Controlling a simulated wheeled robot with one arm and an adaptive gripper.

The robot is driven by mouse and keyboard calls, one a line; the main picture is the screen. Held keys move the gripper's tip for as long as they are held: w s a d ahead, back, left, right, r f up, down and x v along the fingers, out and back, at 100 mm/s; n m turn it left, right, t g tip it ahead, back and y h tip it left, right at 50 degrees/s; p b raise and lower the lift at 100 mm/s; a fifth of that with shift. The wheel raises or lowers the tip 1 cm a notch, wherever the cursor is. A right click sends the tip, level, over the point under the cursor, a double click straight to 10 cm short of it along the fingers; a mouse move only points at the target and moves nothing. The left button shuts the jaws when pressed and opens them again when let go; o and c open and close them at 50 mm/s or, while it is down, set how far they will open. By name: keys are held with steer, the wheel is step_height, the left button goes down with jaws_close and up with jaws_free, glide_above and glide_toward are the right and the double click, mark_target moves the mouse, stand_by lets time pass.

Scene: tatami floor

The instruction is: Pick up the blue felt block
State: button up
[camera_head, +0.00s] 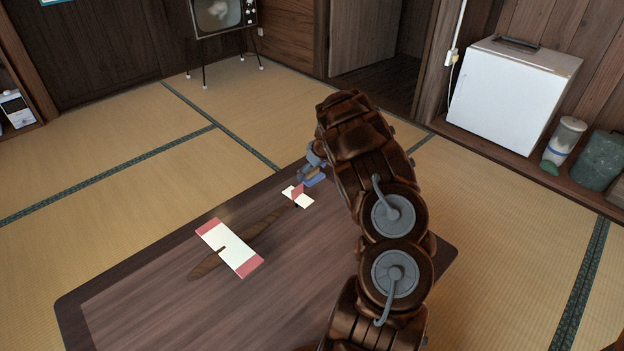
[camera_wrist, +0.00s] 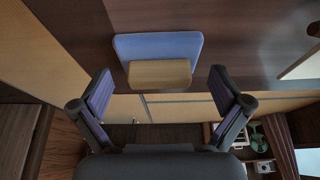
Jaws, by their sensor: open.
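The blue felt block (camera_wrist: 158,45) lies on the dark wooden table, with a tan wooden piece (camera_wrist: 160,73) against it, in the wrist view. In the head view the blue block (camera_head: 316,181) shows small, partly covered by my gripper. My gripper (camera_wrist: 160,72) is open, with one dark finger on each side of the tan piece. The fingertips look apart from it, and the blue part is ahead of them. In the head view my gripper (camera_head: 316,158) is above the block, largely hidden behind my arm.
The table (camera_head: 140,285) also bears a white board with red ends (camera_head: 229,247), a small white and pink piece (camera_head: 298,197) left of the block, and a long brown object (camera_head: 208,268) under the board. The table's front left is clear. A white fridge (camera_head: 508,95) stands behind right.

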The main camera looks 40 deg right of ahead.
steer(key=c, duration=1.1)
steer(key=shift+s+f, duration=0.1)
steer(key=shift+f, duration=0.05)
steer(key=shift+c, duration=1.4)
